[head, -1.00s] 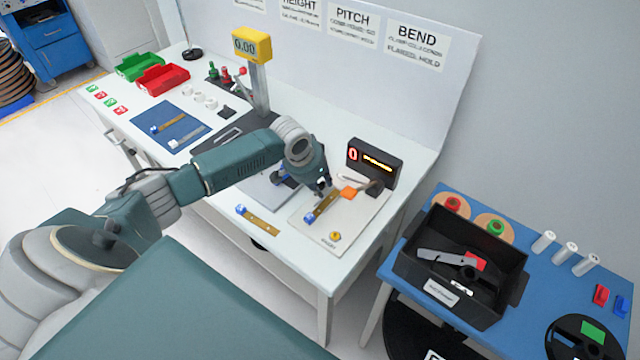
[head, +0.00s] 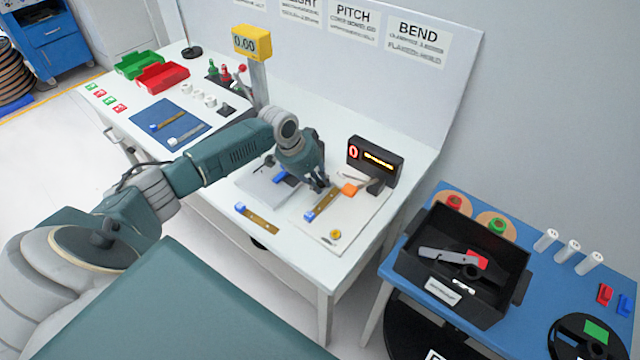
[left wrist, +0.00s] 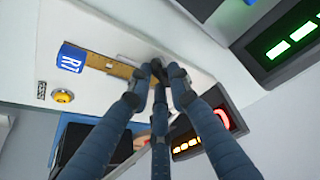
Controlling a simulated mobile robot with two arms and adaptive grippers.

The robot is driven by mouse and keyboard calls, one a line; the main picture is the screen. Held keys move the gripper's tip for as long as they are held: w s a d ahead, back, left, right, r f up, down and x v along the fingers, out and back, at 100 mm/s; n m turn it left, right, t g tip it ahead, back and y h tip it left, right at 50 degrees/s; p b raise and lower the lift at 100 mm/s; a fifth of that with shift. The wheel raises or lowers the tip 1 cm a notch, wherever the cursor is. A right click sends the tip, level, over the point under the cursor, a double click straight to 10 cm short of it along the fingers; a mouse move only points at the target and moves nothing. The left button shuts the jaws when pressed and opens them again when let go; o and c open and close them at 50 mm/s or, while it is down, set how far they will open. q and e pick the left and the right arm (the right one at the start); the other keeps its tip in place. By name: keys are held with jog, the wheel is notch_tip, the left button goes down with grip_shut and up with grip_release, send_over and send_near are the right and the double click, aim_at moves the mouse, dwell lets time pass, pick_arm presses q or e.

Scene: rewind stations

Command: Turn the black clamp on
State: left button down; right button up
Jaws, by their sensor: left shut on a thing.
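My left gripper (head: 320,184) is at the white bend station board (head: 334,240), beside the brass strip (head: 326,203) with its blue R1 tag. In the left wrist view the fingertips (left wrist: 160,72) close together on a small dark part at the strip's end, which I take to be the black clamp. The fingers hide most of it, so I cannot tell how far it is turned. The strip (left wrist: 112,67) lies flat on the board. My right gripper is not in view.
A yellow button (head: 335,235) is at the board's front. Another brass strip (head: 262,222) lies left. A black bin (head: 411,257) stands on the blue table.

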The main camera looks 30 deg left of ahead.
pick_arm(q)
jog(key=shift+w+a+f+m+h+b, duration=0.15)
jog(key=shift+m+h+b, duration=0.25)
jog(key=shift+m+b, duration=0.4)
jog(key=m+g+b, duration=0.1)
jog(key=m+b, duration=0.2)
jog(key=m+g+h+b, duration=0.1)
jog(key=m+b, duration=0.2)
jog(key=shift+a+m, duration=0.1)
jog(key=shift+m, duration=0.2)
jog(key=m+g+b, duration=0.1)
jog(key=m+b, duration=0.1)
jog(key=shift+a+m+h+b, duration=0.1)
jog(key=shift+m+h+b, duration=0.25)
jog(key=shift+m+h, duration=0.05)
jog(key=shift+m+g+b, duration=0.4)
jog(key=shift+m+b, duration=0.15)
jog(key=shift+m, duration=0.05)
jog(key=shift+r, duration=0.2)
jog(key=shift+a, duration=0.1)
jog(key=c, duration=1.9)
grip_release()
jog(key=shift+o, duration=0.2)
